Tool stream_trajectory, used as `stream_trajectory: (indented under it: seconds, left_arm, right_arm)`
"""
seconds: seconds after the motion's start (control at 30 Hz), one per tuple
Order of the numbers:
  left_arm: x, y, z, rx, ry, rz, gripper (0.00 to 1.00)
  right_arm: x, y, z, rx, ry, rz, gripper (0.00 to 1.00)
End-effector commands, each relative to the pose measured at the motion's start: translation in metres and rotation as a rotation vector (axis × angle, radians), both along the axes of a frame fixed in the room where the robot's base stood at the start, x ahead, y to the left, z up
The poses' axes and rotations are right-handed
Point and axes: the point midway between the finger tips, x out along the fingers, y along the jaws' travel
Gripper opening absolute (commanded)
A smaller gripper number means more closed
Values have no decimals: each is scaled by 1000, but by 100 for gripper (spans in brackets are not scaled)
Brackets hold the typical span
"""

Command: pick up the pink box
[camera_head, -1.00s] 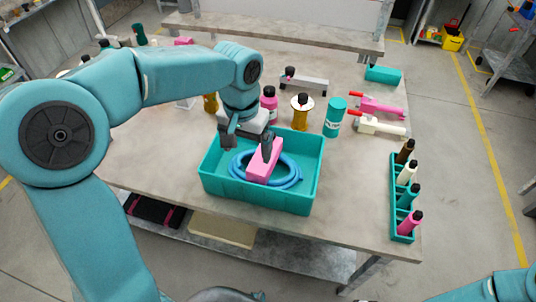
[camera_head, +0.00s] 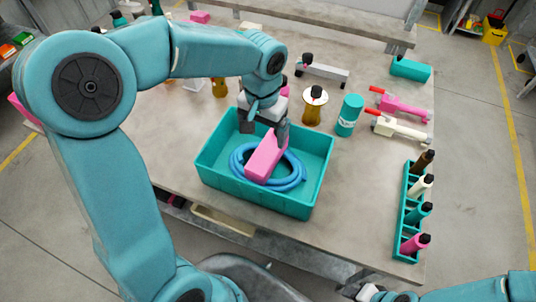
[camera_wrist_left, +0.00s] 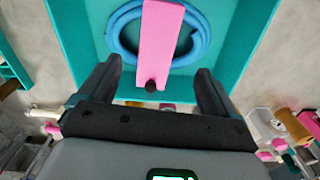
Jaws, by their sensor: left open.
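The pink box (camera_head: 264,158) lies in a teal bin (camera_head: 212,181), on a coiled blue hose (camera_head: 292,179). My left gripper (camera_head: 264,130) is open over the bin at the far end of the box; one dark finger is close to that end. In the left wrist view the box (camera_wrist_left: 161,35) lies ahead of and roughly between the open fingers of the left gripper (camera_wrist_left: 159,70), with no visible grip on it. A small black round thing shows at its lower end. My right gripper (camera_head: 368,292) shows only partly at the bottom edge, its jaws unclear.
The bin walls surround the box and hose. Behind the bin stand an amber bottle (camera_head: 314,107) and a teal canister (camera_head: 348,115). A teal rack of bottles (camera_head: 408,222) stands at the right table edge. Bare table lies between bin and rack.

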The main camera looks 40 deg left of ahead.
Motion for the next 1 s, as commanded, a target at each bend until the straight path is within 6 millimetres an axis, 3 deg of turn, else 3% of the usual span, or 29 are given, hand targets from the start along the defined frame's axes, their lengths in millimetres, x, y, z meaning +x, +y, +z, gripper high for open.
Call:
stream_trajectory:
  seconds: [0.1,0.2,0.43,0.7,1.0]
  left_arm:
    - [-2,-1,-28,-1,7,0,92]
    - [-1,-1,-45,0,5,0,92]
    - [1,-2,-63,-1,4,0,92]
    - [3,-3,-103,-1,4,0,92]
    - [4,-3,-108,-1,0,1,88]
  right_arm:
    - [0,0,-1,0,0,0,38]
    - [0,0,-1,0,-1,0,38]
    - [0,0,1,0,0,0,38]
    - [0,0,6,0,-1,0,38]
    - [0,0,6,0,-1,0,38]
